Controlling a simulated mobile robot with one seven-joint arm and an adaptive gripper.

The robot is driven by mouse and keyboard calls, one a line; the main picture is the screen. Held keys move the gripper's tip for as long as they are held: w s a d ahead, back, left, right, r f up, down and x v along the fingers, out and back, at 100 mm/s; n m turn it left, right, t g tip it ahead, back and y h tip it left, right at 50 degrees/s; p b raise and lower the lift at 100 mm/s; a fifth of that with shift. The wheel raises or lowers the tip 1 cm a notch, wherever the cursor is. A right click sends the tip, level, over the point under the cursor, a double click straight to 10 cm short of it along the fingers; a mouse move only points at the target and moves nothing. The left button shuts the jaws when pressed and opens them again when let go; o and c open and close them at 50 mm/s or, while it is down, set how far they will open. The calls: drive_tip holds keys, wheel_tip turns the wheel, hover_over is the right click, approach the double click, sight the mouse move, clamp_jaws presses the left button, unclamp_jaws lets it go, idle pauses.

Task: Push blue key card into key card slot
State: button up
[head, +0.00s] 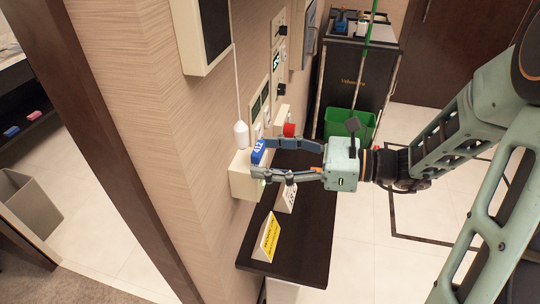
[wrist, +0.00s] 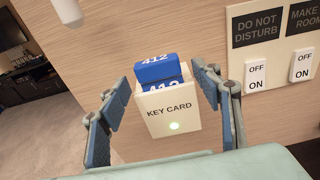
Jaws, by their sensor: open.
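The blue key card (wrist: 156,69), marked 412, stands upright in the top of the cream key card slot (wrist: 172,110) on the wall. Part of the card shows above the slot's rim, and a small light on the slot's front glows green. In the head view the card (head: 258,152) shows above the slot box (head: 241,178), partly behind my fingers. My gripper (wrist: 162,112) is open, with one finger on each side of the slot and card, and a visible gap to the card. It also shows in the head view (head: 262,160).
A dark shelf (head: 300,230) below bears a yellow sign (head: 267,238) and a white sign (head: 286,197). A white handset or pull (head: 241,134) hangs on a cord beside the slot. Switches (wrist: 256,74) are right of the slot. A green bin (head: 350,124) stands farther back.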

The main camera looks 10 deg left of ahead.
drive_tip(key=s+d+r, duration=0.1)
drive_tip(key=d, duration=1.1)
drive_tip(key=shift+r, duration=0.2)
